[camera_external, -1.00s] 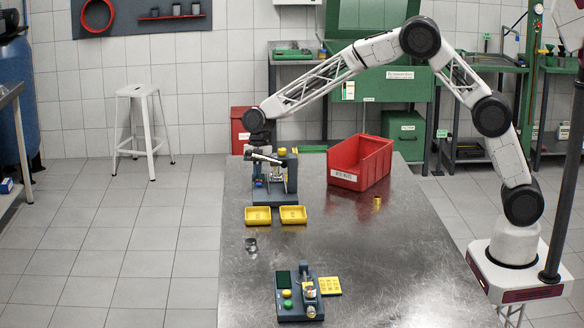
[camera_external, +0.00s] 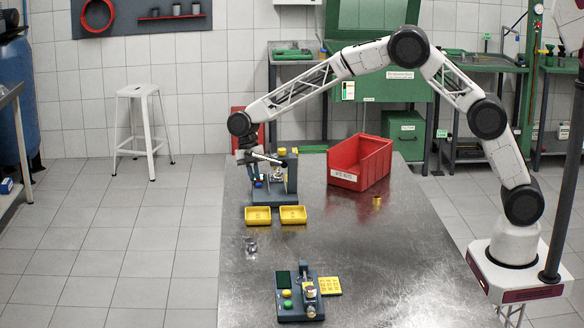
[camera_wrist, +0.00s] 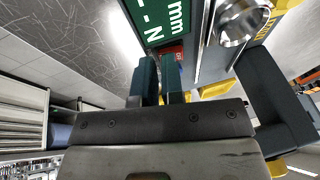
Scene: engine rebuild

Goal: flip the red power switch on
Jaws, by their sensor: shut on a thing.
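The red power switch (camera_wrist: 173,50) shows as a small red part in the wrist view, just below the green display (camera_wrist: 160,22) of a grey and blue machine. My gripper's two dark teal fingers (camera_wrist: 159,62) reach up to it, close together with a narrow gap, and are shut on it. The fingertips hide part of the switch, so its position cannot be told. In the external view my gripper (camera_external: 255,178) is low at the left side of the machine (camera_external: 292,183) at the table's far left. The switch itself is too small to tell there.
Two yellow trays (camera_external: 258,216) stand in front of the machine. A red bin (camera_external: 343,180) and a small brass-coloured cylinder (camera_external: 377,201) are to the right. A metal part (camera_external: 250,245) and a second blue device (camera_external: 295,313) are nearer. The table's right half (camera_external: 400,260) is clear.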

